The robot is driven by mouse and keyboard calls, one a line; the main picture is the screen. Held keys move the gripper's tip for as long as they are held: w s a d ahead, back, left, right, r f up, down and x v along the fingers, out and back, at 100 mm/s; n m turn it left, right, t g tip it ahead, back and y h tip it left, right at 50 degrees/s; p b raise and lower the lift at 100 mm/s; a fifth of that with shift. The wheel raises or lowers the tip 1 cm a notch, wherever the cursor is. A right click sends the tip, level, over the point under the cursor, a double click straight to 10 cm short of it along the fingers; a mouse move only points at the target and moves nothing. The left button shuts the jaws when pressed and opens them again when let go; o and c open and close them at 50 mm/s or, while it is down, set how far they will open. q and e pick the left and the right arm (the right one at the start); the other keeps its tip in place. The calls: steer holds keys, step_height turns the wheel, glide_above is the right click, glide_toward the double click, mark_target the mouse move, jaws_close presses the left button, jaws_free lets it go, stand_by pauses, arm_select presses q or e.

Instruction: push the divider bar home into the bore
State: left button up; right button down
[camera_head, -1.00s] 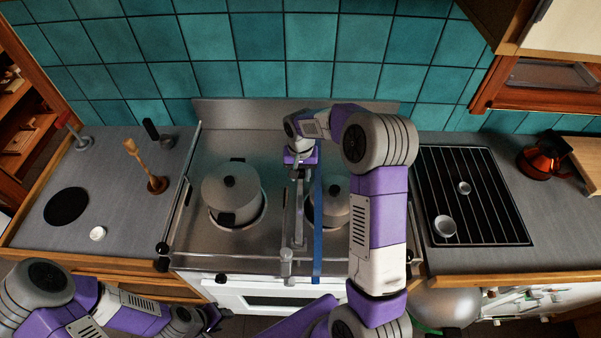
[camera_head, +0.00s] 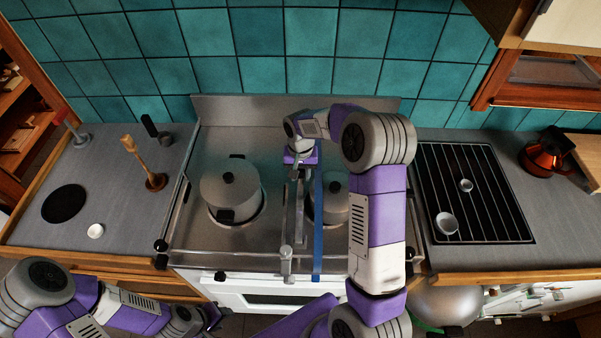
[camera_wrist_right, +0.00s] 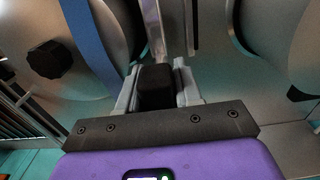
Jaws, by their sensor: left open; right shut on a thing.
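My right gripper (camera_head: 299,172) is over the back middle of the stove, between the two pots. In the right wrist view its fingers (camera_wrist_right: 158,92) are shut on a black block-shaped end of the divider bar (camera_wrist_right: 153,28). The bar's metal length runs on ahead of the fingers. In the head view the grey bar (camera_head: 299,210) runs toward the stove's front, near a silver post (camera_head: 286,262). I cannot make out the bore or whether the bar is in it. My left gripper (camera_head: 208,317) is low at the front left, open and away from the bar.
A lidded pot (camera_head: 230,190) stands left of the bar and another (camera_head: 335,200) right of it. A blue strip (camera_head: 318,240) lies between the bar and the right pot. My right arm hides part of the stove's right side. The left counter holds a wooden-handled tool (camera_head: 140,163).

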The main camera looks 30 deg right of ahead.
steer(key=shift+f+b, duration=0.5)
steer(key=shift+f, duration=0.35)
steer(key=c, duration=0.7)
jaws_free()
step_height(320, 180, up, 8)
steer(key=shift+f, duration=0.15)
step_height(320, 180, up, 4)
steer(key=p, duration=0.3)
